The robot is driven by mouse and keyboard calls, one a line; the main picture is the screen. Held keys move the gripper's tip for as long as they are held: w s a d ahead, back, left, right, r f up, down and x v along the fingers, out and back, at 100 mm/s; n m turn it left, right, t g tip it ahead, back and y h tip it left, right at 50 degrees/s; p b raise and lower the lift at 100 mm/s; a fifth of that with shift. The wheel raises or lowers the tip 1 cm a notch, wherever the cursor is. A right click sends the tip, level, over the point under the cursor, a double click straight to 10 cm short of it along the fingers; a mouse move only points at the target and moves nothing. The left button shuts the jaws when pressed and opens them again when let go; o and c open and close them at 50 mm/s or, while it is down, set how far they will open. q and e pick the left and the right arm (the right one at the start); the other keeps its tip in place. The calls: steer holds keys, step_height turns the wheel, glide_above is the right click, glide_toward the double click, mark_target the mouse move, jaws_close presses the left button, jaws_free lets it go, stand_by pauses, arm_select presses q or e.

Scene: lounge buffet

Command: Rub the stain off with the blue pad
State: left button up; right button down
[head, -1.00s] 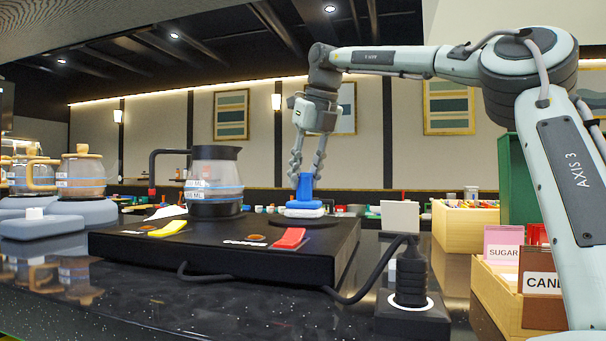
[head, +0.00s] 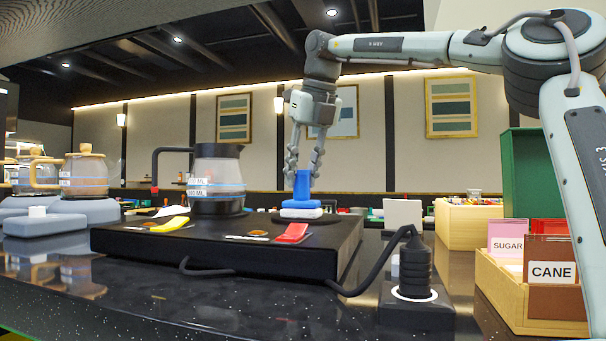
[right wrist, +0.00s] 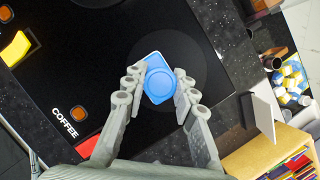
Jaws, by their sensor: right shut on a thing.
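The blue pad (head: 302,188) has a blue upright grip on a pale base with a blue layer. My right gripper (head: 303,172) is shut on its grip from above. In the right wrist view the blue pad (right wrist: 160,84) sits between the two fingertips, over a round dark burner plate on the black warmer (right wrist: 110,45). The pad appears to rest on that plate at the right end of the black warmer (head: 230,255). I see no stain; the pad and fingers may hide it. My left gripper is not in view.
A glass coffee pot (head: 217,180) stands on the warmer's left plate. A yellow switch (head: 170,224) and a red switch (head: 292,233) are at the front.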

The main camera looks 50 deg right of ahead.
steer(key=shift+d, duration=0.1)
steer(key=shift+w+d+r+p, duration=0.1)
steer(key=shift+w+d+p, duration=0.1)
steer(key=shift+p, duration=0.15)
steer(key=shift+w+d+p, duration=0.2)
steer(key=shift+w+d, duration=0.05)
steer(key=shift+d, duration=0.3)
steer(key=shift+w+d+p, duration=0.2)
steer(key=shift+w+d, duration=0.05)
steer(key=shift+d, duration=0.3)
steer(key=shift+w+d, duration=0.3)
steer(key=shift+d, duration=0.15)
steer(key=shift+s+a+f+b, duration=0.1)
steer(key=shift+s+a+b, duration=0.2)
steer(key=shift+a, duration=0.15)
steer(key=shift+s+a+f+b, duration=0.1)
steer(key=shift+s+a+b, duration=0.05)
steer(key=shift+a+b, duration=0.2)
steer(key=shift+s+a+b, duration=0.15)
steer(key=shift+s+a, duration=0.15)
steer(key=shift+a, duration=0.25)
steer(key=shift+s+a+b, duration=0.15)
steer(key=shift+s+a, duration=0.1)
steer(key=shift+a, duration=0.25)
